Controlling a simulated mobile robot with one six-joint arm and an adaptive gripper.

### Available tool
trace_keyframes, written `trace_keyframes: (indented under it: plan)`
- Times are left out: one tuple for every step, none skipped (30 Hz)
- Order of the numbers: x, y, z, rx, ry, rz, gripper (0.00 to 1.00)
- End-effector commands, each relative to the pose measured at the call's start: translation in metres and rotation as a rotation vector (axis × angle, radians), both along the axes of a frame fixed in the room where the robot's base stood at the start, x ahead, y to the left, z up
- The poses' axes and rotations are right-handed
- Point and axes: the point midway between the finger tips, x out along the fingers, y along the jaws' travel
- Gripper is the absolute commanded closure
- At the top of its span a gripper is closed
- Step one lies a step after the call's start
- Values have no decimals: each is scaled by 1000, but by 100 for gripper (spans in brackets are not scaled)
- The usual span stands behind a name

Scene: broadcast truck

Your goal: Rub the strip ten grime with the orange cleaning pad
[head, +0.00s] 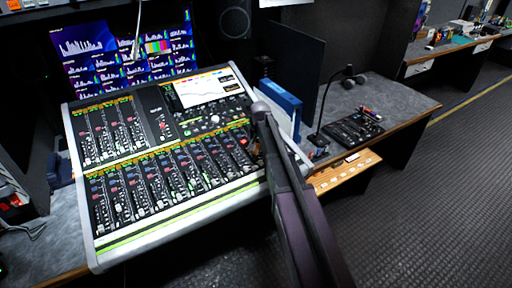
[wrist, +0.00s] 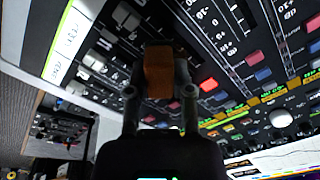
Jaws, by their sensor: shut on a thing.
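My gripper (wrist: 160,92) is shut on the orange cleaning pad (wrist: 160,72) in the wrist view, with one finger on each side of it. The pad is held over the faders and buttons of the mixing console (wrist: 215,60). I cannot tell whether the pad touches the surface. In the head view my arm reaches to the right end of the console (head: 172,222), over the lower row of channel strips. My arm hides most of the gripper and pad there. I cannot make out the strip ten grime in either view; it may be hidden or too small to tell.
Behind the console is a screen (head: 125,48) with level graphs. A wooden button panel (head: 345,172) sits lower. Open floor lies right.

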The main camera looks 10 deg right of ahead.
Motion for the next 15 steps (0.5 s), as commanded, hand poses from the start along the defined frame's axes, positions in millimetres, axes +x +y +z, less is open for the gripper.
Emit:
trace_keyframes:
  plan:
    - [-1, 0, 7, 0, 0, 0, 100]
    - [-1, 0, 9, 0, 0, 0, 100]
    - [-1, 0, 12, 0, 0, 0, 100]
    - [-2, -1, 14, 0, 0, 0, 100]
    - [-2, -1, 15, 0, 0, 0, 100]
    - [-2, -1, 17, 0, 0, 0, 100]
    - [-2, -1, 18, 0, 0, 0, 100]
    - [-2, -1, 18, 0, 0, 0, 100]
    - [-2, -1, 19, 0, 0, 0, 100]
    - [-3, -1, 19, 0, 0, 0, 100]
    - [-3, -1, 19, 0, 0, 0, 100]
    - [-2, -1, 18, 0, 0, 0, 100]
    - [-2, -1, 18, 0, 0, 0, 100]
    - [-2, -1, 18, 0, 0, 0, 100]
    - [-2, -1, 18, 0, 0, 0, 100]
